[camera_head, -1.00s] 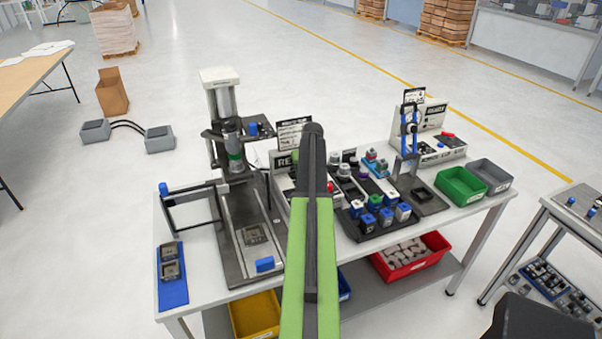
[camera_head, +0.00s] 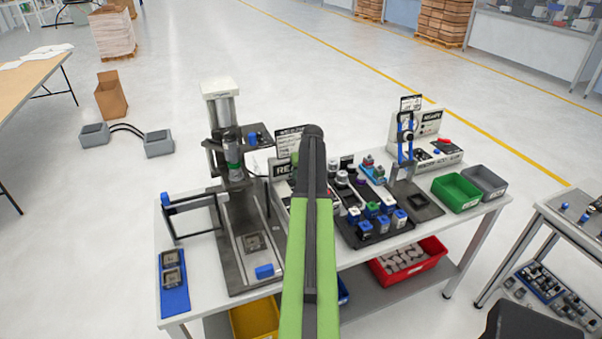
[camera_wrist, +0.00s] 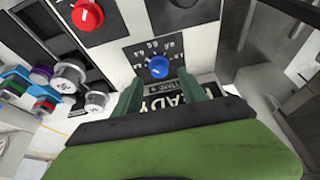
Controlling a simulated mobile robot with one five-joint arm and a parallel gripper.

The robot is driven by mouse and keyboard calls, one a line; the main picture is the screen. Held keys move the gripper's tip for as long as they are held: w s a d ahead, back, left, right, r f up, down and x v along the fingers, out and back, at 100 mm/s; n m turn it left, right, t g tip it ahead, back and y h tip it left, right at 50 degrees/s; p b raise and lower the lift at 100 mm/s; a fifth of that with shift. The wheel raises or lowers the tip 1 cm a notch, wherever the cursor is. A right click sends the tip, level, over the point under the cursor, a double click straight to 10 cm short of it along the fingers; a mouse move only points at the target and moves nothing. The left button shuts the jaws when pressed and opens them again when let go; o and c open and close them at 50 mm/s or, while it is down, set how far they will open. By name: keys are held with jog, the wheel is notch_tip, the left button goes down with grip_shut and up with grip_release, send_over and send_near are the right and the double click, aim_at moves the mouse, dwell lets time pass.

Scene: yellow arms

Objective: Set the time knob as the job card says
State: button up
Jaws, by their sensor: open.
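A blue knob (camera_wrist: 158,67) with a white mark sits on a dark dial plate (camera_wrist: 150,50) in the wrist view. Small white figures ring it, too blurred to read surely. My gripper (camera_wrist: 164,88) is open, its two green fingers just short of the knob, one on each side, apparently not touching it. A panel reading "READY" (camera_wrist: 165,102) lies partly hidden between the fingers. A card with a black header (camera_head: 286,143) stands behind the unit in the head view; its text is too small to read and my arm partly covers it. My arm also hides the knob there.
A black rack (camera_head: 372,228) of blue and white parts stands right of my arm. A press (camera_head: 222,110) stands left. Green (camera_head: 458,189) and grey (camera_head: 484,182) bins are at right.

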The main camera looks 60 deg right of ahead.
jog(key=p+v, duration=1.1)
jog(key=v, duration=0.2)
jog(key=shift+r, duration=0.35)
